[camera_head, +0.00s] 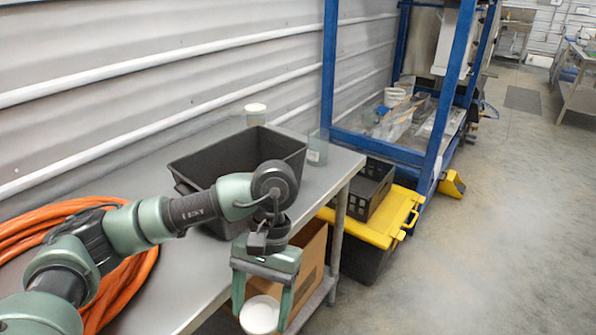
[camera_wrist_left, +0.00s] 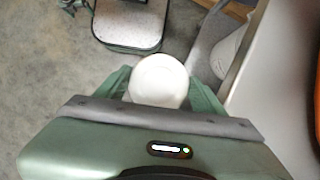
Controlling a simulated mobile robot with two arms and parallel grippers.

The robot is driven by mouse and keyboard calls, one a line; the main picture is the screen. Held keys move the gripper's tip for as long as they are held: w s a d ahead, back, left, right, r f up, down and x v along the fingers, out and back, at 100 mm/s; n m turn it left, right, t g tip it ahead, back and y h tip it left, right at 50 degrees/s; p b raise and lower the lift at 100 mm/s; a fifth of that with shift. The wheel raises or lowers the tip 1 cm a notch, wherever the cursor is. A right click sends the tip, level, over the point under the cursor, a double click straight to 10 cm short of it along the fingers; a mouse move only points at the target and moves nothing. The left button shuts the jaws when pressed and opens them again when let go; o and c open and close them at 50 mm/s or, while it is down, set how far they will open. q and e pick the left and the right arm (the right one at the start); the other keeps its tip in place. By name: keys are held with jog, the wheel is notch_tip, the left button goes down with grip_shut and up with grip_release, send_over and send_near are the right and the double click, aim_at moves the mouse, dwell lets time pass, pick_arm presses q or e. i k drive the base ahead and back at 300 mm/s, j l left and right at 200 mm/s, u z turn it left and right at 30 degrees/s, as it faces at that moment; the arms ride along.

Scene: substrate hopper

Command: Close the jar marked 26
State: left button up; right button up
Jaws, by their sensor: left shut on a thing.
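My left gripper (camera_head: 262,308) hangs in front of the table edge, shut on a round white lid (camera_head: 259,315). The lid also shows between the green fingers in the left wrist view (camera_wrist_left: 158,80). A clear glass jar (camera_head: 317,148) with a pale label stands without a visible lid near the table's far right corner, beyond the gripper and apart from it. Another jar with a white lid on (camera_head: 255,114) stands behind the black bin, partly hidden. The numbers on the jars are too small to read. My right gripper is not in view.
An open black bin (camera_head: 215,160) takes up the middle of the grey table (camera_head: 190,285). An orange hose (camera_head: 135,290) is coiled at left. A cardboard box (camera_head: 312,262) sits below the table. A yellow-lidded box (camera_head: 385,235) and blue frame (camera_head: 440,120) stand beyond. The floor at right is clear.

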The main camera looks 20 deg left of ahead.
aim_at(318, 139)
jog(key=i+l+u, duration=0.65)
jog(key=l, duration=0.2)
jog(key=i+l+u, duration=0.2)
jog(key=l+u, duration=0.2)
jog(key=l, duration=0.25)
jog(key=i+l+u, duration=0.2)
jog(key=l, duration=0.15)
jog(key=k, duration=0.1)
